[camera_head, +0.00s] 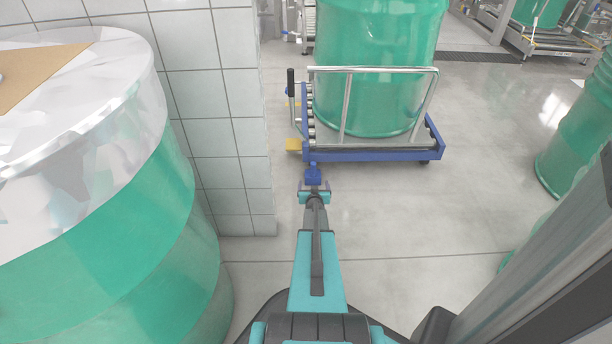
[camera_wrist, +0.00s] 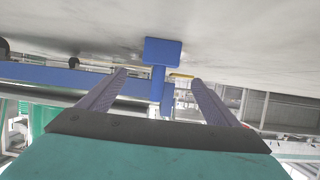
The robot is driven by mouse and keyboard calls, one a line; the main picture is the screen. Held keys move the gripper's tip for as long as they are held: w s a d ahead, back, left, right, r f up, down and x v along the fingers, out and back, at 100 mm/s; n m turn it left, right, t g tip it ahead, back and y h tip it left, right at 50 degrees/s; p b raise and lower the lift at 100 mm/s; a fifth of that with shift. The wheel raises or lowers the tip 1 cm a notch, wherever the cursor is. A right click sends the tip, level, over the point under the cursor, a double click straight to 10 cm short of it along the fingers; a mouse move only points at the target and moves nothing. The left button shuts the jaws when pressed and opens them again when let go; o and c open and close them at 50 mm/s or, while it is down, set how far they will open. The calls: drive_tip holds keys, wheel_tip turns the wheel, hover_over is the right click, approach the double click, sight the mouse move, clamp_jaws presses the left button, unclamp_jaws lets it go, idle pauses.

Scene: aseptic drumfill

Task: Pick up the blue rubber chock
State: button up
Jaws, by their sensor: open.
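A small blue block (camera_head: 313,175), which looks like the chock, shows just beyond my fingertips in the head view, at the near left corner of a blue cart. In the wrist view the blue block (camera_wrist: 163,52) is a dark blue rectangle with a narrower blue stem below it in the picture. My gripper (camera_head: 314,188) is open. In the wrist view its two fingers (camera_wrist: 159,82) stand apart, with the stem showing between them and the block past their tips. I cannot tell whether the block touches the cart or the fingers.
The blue roller cart (camera_head: 385,155) with a metal rail carries a large green drum (camera_head: 375,60). A tiled wall (camera_head: 235,120) and another green drum (camera_head: 120,240) stand close on the left. More green drums (camera_head: 580,130) stand at the right. Floor (camera_head: 480,130) right of the cart is clear.

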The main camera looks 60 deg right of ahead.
sight(312, 177)
drive_tip(key=shift+w, duration=0.2)
drive_tip(key=shift+b+x, duration=0.3)
drive_tip(key=shift+x, duration=0.55)
drive_tip(key=shift+b+x, duration=1.1)
drive_tip(key=shift+x, duration=2.3)
drive_tip(key=shift+f, duration=0.1)
drive_tip(key=shift+b+x, duration=1.4)
drive_tip(key=shift+x, duration=0.7)
drive_tip(key=shift+w+d+f, duration=0.1)
drive_tip(key=shift+d+f, duration=0.1)
drive_tip(key=shift+d, duration=0.25)
